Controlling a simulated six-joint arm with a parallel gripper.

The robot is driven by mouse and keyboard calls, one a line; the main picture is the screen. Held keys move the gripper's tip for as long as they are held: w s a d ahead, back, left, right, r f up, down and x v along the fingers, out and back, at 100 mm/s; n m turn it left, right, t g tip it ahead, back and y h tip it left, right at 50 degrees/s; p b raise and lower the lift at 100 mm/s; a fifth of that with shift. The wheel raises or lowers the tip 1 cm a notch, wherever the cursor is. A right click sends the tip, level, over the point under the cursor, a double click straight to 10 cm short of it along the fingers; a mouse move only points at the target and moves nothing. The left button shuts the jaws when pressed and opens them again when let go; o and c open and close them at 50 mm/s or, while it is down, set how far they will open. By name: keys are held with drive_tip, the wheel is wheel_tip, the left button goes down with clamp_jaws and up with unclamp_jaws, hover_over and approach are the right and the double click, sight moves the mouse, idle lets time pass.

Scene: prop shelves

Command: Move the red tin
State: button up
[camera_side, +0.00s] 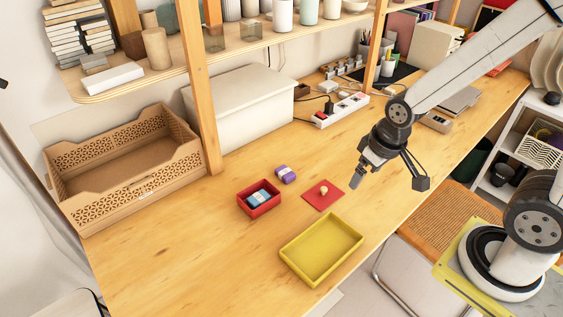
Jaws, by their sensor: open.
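The red tin (261,209) is an open, rectangular box on the wooden table, left of centre. A blue and white item (259,197) lies inside it. My gripper (358,178) is open and empty, above the table to the right of the tin and well apart from it. It points down and to the left, close to a flat red square (313,198).
A small pale object (323,190) sits on the red square. A purple item (285,174) lies beside the tin. A yellow tray (292,263) stands in front. A wooden crate (130,196) and a white box (240,110) stand behind; the front-left table is clear.

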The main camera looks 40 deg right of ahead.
drive_tip(key=c, duration=0.5)
drive_tip(key=shift+w, duration=0.3)
drive_tip(key=c, duration=0.4)
drive_tip(key=shift+w+a, duration=0.2)
drive_tip(key=shift+w, duration=0.9)
clamp_jaws()
drive_tip(key=w+a+f, duration=0.3)
drive_tip(key=w, duration=0.6)
drive_tip(key=w+a+f, duration=0.3)
drive_tip(key=w, duration=0.6)
drive_tip(key=w+a+f+t, duration=0.1)
drive_tip(key=w+a+f, duration=0.2)
drive_tip(key=w, duration=0.7)
drive_tip(key=shift+a+f, duration=0.3)
drive_tip(key=shift+f, duration=0.2)
